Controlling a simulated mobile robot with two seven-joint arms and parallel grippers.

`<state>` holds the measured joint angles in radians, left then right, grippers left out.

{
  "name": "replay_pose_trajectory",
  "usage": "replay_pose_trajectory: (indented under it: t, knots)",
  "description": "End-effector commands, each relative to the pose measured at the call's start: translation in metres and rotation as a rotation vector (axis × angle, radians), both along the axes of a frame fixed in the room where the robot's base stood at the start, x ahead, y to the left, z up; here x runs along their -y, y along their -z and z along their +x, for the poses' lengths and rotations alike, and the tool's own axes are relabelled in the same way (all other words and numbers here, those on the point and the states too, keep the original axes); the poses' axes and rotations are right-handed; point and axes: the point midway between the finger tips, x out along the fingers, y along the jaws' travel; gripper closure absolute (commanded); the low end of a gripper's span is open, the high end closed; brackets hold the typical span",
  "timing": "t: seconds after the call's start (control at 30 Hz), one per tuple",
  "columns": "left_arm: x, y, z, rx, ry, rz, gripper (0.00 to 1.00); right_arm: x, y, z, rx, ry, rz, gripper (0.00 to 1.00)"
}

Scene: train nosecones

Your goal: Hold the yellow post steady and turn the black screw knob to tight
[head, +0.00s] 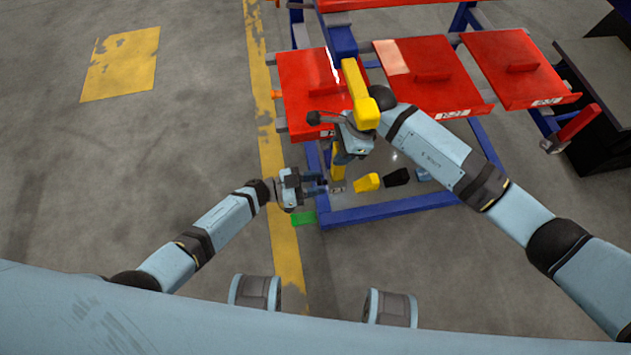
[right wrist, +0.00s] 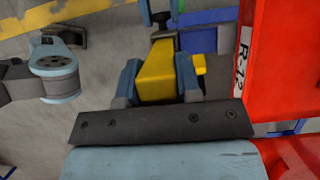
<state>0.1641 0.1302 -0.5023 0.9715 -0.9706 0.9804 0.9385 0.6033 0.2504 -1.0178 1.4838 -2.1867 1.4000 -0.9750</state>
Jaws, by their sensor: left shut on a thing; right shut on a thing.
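The yellow post (head: 338,166) stands at the front left of the blue frame, partly hidden by my right arm. My right gripper (head: 349,143) is shut around it from above. In the right wrist view the post (right wrist: 157,72) sits between the two blue fingers of that gripper (right wrist: 158,88). My left gripper (head: 312,187) is lower down and left of the post, reaching in from the left. It is shut on a small dark thing at its fingertips, apparently the black screw knob (head: 323,184). The knob is mostly hidden and too small to read its turn.
Red trays (head: 428,78) stand in a row on the blue frame (head: 400,208). One red panel (right wrist: 288,62) is close to my right gripper. A yellow piece (head: 367,182) and a black piece (head: 396,177) lie low in the frame. The floor at left is clear.

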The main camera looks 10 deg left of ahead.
Motion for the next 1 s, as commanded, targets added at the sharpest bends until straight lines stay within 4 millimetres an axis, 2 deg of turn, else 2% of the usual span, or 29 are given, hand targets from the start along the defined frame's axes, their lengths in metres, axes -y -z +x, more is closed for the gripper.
replay_pose_trajectory:
  t: [0.37,1.0]
  knots:
    - [-0.0001,0.0002,-0.0007,0.165,0.0,0.055,0.88,-0.0001,-0.0004,0.0002,0.001,0.0,0.0,1.0]
    - [0.0005,0.0014,-0.0026,0.735,0.001,0.24,0.88,-0.0001,-0.0004,0.0002,0.001,0.0,0.0,1.0]
